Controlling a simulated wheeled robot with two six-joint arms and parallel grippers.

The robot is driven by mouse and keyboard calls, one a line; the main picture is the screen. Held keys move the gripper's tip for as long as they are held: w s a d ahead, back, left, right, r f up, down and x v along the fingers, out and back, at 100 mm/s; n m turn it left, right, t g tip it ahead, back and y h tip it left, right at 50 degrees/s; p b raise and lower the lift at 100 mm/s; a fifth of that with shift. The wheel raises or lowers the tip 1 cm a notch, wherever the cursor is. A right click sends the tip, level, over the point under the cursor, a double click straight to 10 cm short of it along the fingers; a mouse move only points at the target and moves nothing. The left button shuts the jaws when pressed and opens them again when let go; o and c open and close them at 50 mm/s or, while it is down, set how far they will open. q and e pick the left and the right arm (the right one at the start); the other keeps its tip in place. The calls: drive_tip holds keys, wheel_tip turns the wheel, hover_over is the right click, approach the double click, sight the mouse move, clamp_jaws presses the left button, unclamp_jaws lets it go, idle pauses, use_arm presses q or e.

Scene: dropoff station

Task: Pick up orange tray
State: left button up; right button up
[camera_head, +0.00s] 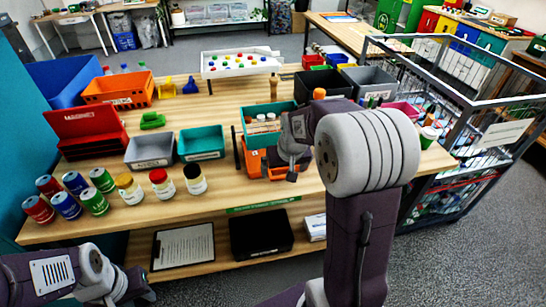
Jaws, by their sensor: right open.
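A larger orange bin (118,89) with a label stands at the back left of the table. My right gripper (291,170) points down in front of the low orange tray; its jaws are open, and I cannot tell whether they touch the tray. My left gripper (141,291) is at the bottom left, away from both orange things; its jaws are unclear.
Several cans (68,205) and jars (160,182) stand along the table's front left. A grey bin (150,150) and a teal bin (201,143) stand behind them. A wire cart (470,103) flanks the table's right end. A clipboard (183,246) lies on the lower shelf.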

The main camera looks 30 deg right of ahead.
sight(282, 176)
drive_tip(key=x, duration=0.4)
drive_tip(key=shift+w+d+f+b, duration=0.1)
drive_tip(key=shift+w+f+b, duration=0.05)
drive_tip(key=shift+b, duration=0.2)
drive_tip(key=shift+w+f, duration=0.25)
drive_tip(key=shift+f, duration=0.1)
drive_tip(key=shift+s+r, duration=0.1)
drive_tip(key=shift+c, duration=1.2)
drive_tip(key=c, duration=1.6)
